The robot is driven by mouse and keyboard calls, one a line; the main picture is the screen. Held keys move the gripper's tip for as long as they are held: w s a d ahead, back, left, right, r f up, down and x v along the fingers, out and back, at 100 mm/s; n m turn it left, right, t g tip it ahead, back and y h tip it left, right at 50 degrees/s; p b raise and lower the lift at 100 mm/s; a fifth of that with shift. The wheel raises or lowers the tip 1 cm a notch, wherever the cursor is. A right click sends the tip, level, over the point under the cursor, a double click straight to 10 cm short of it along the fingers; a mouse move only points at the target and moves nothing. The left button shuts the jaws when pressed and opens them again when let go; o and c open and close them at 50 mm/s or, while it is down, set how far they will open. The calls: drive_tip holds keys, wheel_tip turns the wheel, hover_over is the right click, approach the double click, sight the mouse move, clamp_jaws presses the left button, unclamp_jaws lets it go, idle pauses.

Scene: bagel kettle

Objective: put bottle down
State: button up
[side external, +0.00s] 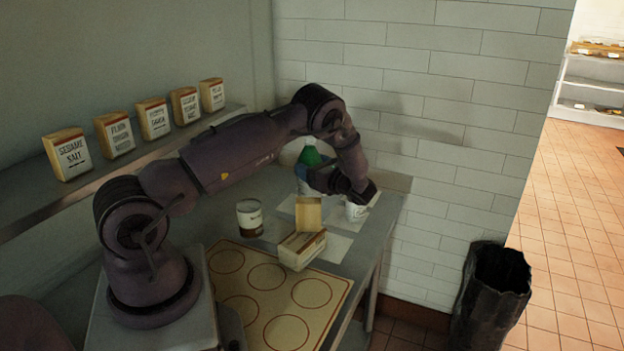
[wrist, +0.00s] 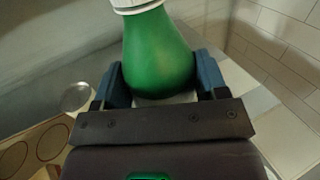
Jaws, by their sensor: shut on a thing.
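A green bottle (side external: 310,156) with a white top is at the far end of the counter in the side external view. My gripper (side external: 312,178) is shut on it. In the wrist view the green bottle (wrist: 158,55) stands between the two blue fingers (wrist: 160,88). Its white cap is at the top edge of that view. The bottle's lower part is hidden by my gripper and wrist, so I cannot tell whether its base touches the counter.
A white cup (side external: 356,211) stands right of the bottle. A can (side external: 249,218), a box (side external: 301,250) and a tan carton (side external: 308,214) are nearer. A mat with circles (side external: 240,285) covers the front counter. Several labelled boxes (side external: 154,119) line the shelf.

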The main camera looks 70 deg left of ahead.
drive_tip(key=shift+f, duration=1.4)
drive_tip(key=shift+f, duration=0.15)
drive_tip(key=o, duration=1.3)
drive_tip(key=shift+f, duration=0.1)
drive_tip(key=shift+c, duration=0.2)
